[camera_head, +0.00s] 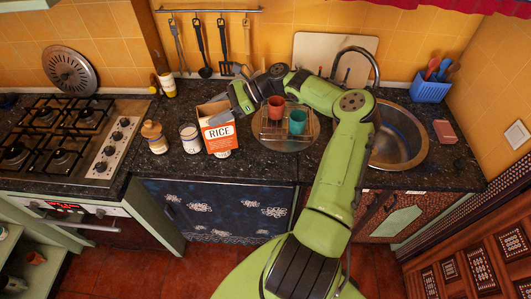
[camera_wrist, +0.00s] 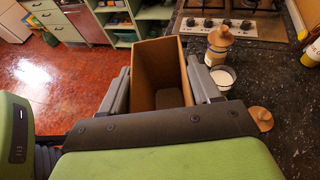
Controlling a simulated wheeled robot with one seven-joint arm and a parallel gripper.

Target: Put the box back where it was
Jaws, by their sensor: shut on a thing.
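The box (camera_head: 218,136) is an orange and white carton marked RICE. It is upright, near the front edge of the dark counter, left of the dish rack. My gripper (camera_head: 236,99) reaches it from the upper right and is shut on it. In the wrist view, the open-topped box (camera_wrist: 160,60) sits between the two grey fingers of my gripper (camera_wrist: 158,92), and its brown inside looks empty. Whether its base touches the counter is unclear. Something pale shows just below its lower edge, mostly hidden.
A jar with a wooden lid (camera_head: 154,138) and a white-filled jar (camera_head: 190,138) stand left of the box. The rack (camera_head: 272,133) with a red cup (camera_head: 275,108) and teal cup (camera_head: 297,122) is to the right. The stove (camera_head: 75,140) is farther left.

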